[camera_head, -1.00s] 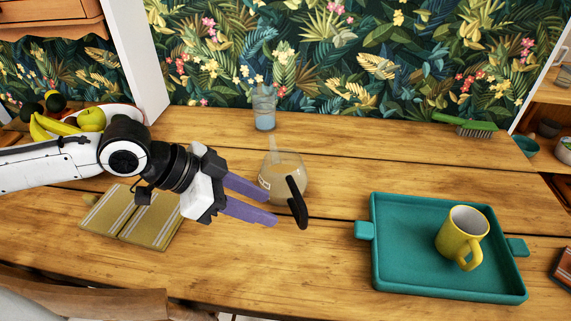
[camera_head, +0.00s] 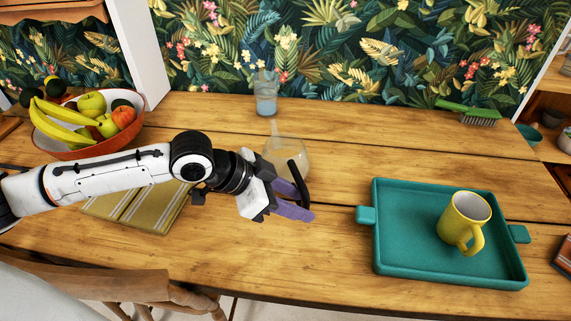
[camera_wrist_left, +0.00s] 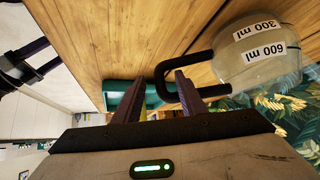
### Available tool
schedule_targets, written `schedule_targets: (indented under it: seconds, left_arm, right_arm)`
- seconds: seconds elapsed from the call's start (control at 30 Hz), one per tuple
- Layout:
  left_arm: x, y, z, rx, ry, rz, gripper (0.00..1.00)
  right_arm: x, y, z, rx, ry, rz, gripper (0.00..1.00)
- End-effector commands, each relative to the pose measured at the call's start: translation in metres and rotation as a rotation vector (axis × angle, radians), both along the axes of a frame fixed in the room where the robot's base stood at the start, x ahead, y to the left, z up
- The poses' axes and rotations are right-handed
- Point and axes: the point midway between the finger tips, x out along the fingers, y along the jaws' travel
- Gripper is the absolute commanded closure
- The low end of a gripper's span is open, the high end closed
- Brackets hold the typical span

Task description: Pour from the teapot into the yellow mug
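The teapot (camera_head: 284,150) is a clear glass pot with a black handle, standing on the wooden table. In the left wrist view the teapot (camera_wrist_left: 258,60) has "300 ml" and "600 ml" labels. My left gripper (camera_head: 306,203) is at the handle, its purple fingers apart. In the wrist view the near bar of the handle (camera_wrist_left: 161,82) shows between the fingers; contact is unclear. The yellow mug (camera_head: 464,220) stands upright on the teal tray (camera_head: 395,255), right of the gripper. My right gripper (camera_wrist_left: 48,56) shows at the wrist view's left edge, its two dark fingers apart.
A fruit bowl (camera_head: 135,112) stands at the left, behind my left arm. A folded striped cloth (camera_head: 150,212) lies beneath the arm. A glass (camera_head: 266,98) stands at the back, and a green brush (camera_head: 468,112) lies back right. The table between teapot and tray is clear.

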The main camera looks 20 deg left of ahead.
Motion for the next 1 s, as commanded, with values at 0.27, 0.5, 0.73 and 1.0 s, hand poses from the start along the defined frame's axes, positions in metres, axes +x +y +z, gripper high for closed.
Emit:
schedule_targets:
  seconds: [0.27,0.5,0.73,1.0]
  left_arm:
    - [-0.0002,0.0003,0.0005,0.000,0.000,0.000,0.91]
    - [0.0001,0.0004,0.0011,0.000,-0.002,0.000,1.00]
    - [0.0008,0.0002,0.0025,-0.001,-0.006,-0.001,1.00]
    - [0.0013,0.0002,0.0033,-0.002,-0.009,-0.001,1.00]
  right_arm:
    - [0.0005,0.0005,0.0006,0.001,-0.001,-0.001,0.23]
    - [0.0000,0.0005,0.0000,0.001,0.000,-0.001,0.23]
    - [-0.0011,0.0003,-0.0011,0.001,0.003,-0.001,0.23]
    - [-0.0023,-0.0001,-0.0020,0.001,0.006,-0.002,0.23]
